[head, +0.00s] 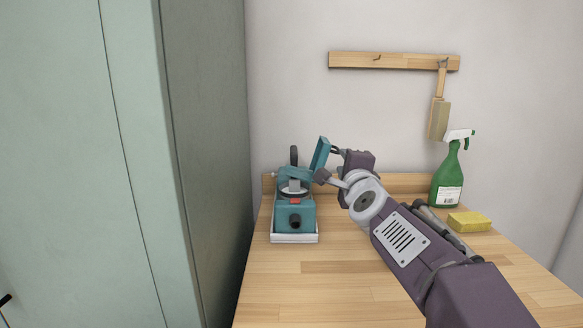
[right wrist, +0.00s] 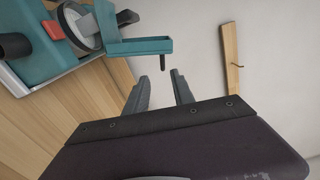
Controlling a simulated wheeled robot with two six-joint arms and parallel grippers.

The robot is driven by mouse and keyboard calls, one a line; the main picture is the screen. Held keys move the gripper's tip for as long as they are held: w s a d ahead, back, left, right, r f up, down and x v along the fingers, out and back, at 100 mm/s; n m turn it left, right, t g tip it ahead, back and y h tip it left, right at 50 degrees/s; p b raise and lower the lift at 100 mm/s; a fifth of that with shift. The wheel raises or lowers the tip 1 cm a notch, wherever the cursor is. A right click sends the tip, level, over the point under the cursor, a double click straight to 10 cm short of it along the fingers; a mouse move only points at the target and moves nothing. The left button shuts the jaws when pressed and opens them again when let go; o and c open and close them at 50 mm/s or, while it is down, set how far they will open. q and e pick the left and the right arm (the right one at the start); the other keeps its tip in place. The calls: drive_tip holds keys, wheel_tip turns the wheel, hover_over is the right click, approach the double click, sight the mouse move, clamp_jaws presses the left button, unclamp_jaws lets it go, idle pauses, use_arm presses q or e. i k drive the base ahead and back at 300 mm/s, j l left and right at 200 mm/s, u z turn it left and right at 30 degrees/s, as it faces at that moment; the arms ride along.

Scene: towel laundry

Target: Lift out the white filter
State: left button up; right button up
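A teal appliance (head: 294,214) stands on the worktop, with a red latch and a black round knob on its front. A pale round part with a dark rim (head: 294,187), which looks like the white filter, sits in its top; it also shows in the right wrist view (right wrist: 83,24). A teal flap (head: 320,153), seemingly the lid, stands raised at the right; it also shows in the right wrist view (right wrist: 138,47). My right gripper (head: 328,164) is beside this flap, right of the filter. My left gripper is out of view.
The appliance rests in a white tray (head: 294,239). A green spray bottle (head: 447,183) and yellow sponge (head: 468,222) are at the right. A wooden rail (head: 390,61) with a hanging brush (head: 439,112) is on the wall. A tall green cabinet (head: 205,150) bounds the left.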

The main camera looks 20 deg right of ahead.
sight(294, 187)
drive_tip(key=k+j, duration=0.2)
drive_tip(key=k, duration=0.3)
drive_tip(key=k+j, duration=0.15)
drive_tip(key=k, duration=0.3)
